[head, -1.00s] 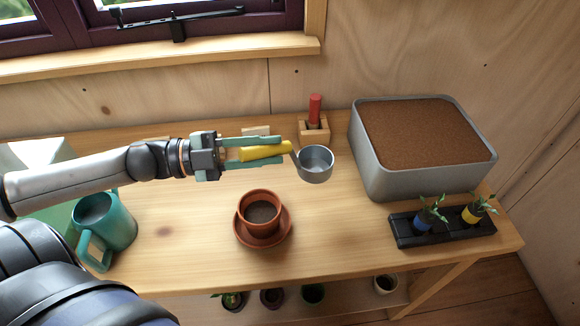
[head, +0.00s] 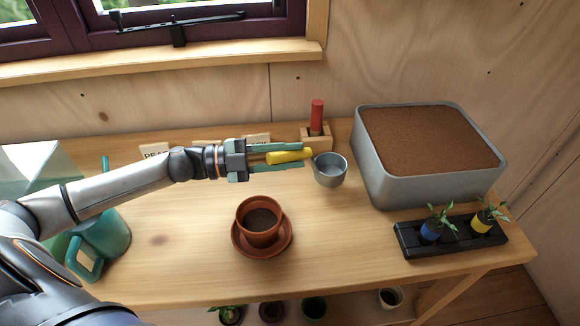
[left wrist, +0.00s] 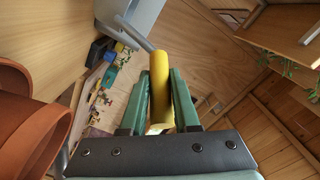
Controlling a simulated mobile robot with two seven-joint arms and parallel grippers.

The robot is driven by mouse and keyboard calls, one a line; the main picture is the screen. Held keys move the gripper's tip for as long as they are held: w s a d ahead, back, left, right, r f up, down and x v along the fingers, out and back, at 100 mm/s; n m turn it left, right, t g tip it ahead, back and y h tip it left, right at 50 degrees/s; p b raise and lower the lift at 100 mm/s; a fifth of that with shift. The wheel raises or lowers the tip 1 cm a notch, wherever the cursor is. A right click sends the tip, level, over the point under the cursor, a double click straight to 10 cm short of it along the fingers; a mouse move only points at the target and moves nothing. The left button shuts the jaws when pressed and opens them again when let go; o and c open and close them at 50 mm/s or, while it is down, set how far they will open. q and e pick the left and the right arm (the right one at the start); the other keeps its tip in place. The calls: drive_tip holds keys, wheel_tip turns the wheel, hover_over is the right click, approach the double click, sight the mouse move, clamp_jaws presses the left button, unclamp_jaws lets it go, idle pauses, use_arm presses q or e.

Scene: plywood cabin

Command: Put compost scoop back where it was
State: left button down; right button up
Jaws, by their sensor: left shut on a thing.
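The compost scoop has a yellow handle (head: 288,156) and a grey metal cup (head: 330,170). My left gripper (head: 290,158) is shut on the yellow handle, with one green finger on each side. The scoop is level, its cup to the right of the fingertips, near the compost bin's left side. Whether the cup touches the bench cannot be told. In the left wrist view the yellow handle (left wrist: 160,88) stands between the two green fingers, with the grey shaft beyond. My right gripper is not in view.
A grey bin of brown compost (head: 385,190) stands at the right. A red-handled tool in a wooden block (head: 316,138) is just behind the scoop. A terracotta pot on a saucer (head: 262,222) is in front. A black seedling tray (head: 420,248) and teal watering can (head: 112,240) flank it.

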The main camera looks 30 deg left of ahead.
use_arm(q)
drive_tip(key=f, duration=0.3)
drive_tip(key=shift+w+f, duration=0.2)
drive_tip(key=shift+f, duration=0.05)
drive_tip(key=shift+f, duration=0.2)
drive_tip(key=c, duration=0.7)
unclamp_jaws()
drive_tip(key=shift+o, duration=0.2)
drive_tip(key=p+v, duration=0.2)
drive_tip(key=v, duration=0.5)
drive_tip(key=shift+s+a+r, duration=0.2)
